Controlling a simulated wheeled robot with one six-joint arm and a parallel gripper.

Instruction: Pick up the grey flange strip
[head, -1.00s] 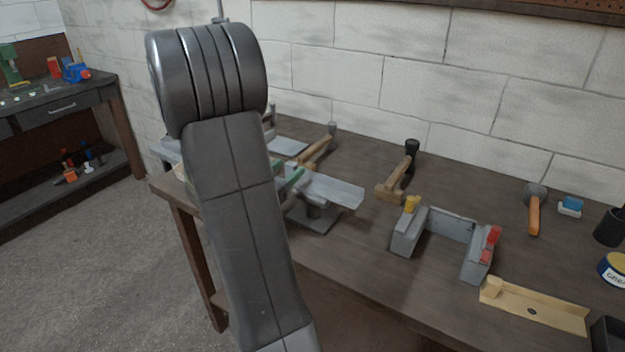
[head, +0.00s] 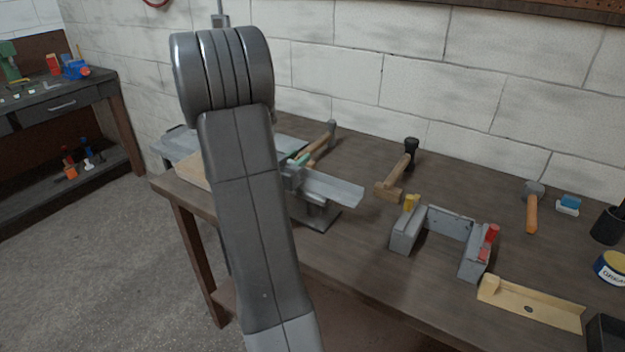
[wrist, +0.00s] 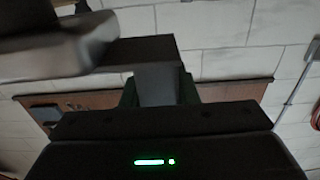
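My gripper (wrist: 160,93) shows in the wrist view with its two green finger pads pressed on either side of a grey piece, which I take for the grey flange strip (wrist: 157,84). A dark, shaded flange of it runs across beyond the fingers. In the head view my own arm covers most of the gripper and the held piece, so its height above the bench cannot be told there.
A grey anvil-like stand (head: 335,189) is just right of my arm; what seems its blurred edge (wrist: 65,58) is close in the wrist view. A hammer (head: 391,191), a grey U-shaped frame (head: 448,225) and a tan strip (head: 528,304) lie further right.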

